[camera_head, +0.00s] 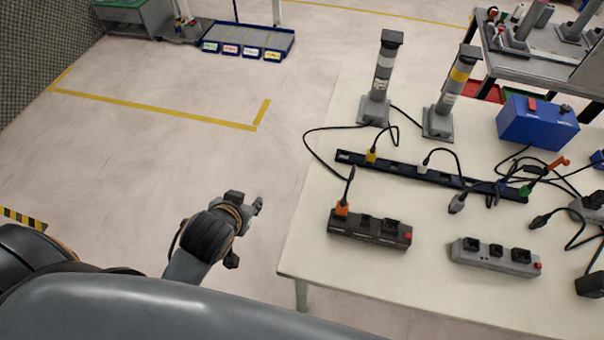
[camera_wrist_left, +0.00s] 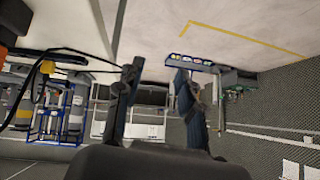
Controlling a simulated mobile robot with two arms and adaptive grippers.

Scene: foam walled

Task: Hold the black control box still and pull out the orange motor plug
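The black control box (camera_head: 372,236) lies on the white table near its left front corner. It has several sockets on top and a red button at its right end. The orange motor plug (camera_head: 342,209) is seated upright in the left socket, with a black cable rising from it. My left gripper (camera_head: 247,202) is open and empty. It is left of the table edge, apart from the box and plug. In the left wrist view the fingers (camera_wrist_left: 158,74) are spread with nothing between them. My right gripper is out of view.
A grey control box (camera_head: 495,257) lies right of the black one. Behind them are a black power strip (camera_head: 430,176) with several plugs, loose cables, two signal columns (camera_head: 382,80) and a blue case (camera_head: 537,122). The white table's (camera_head: 400,297) front strip is clear.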

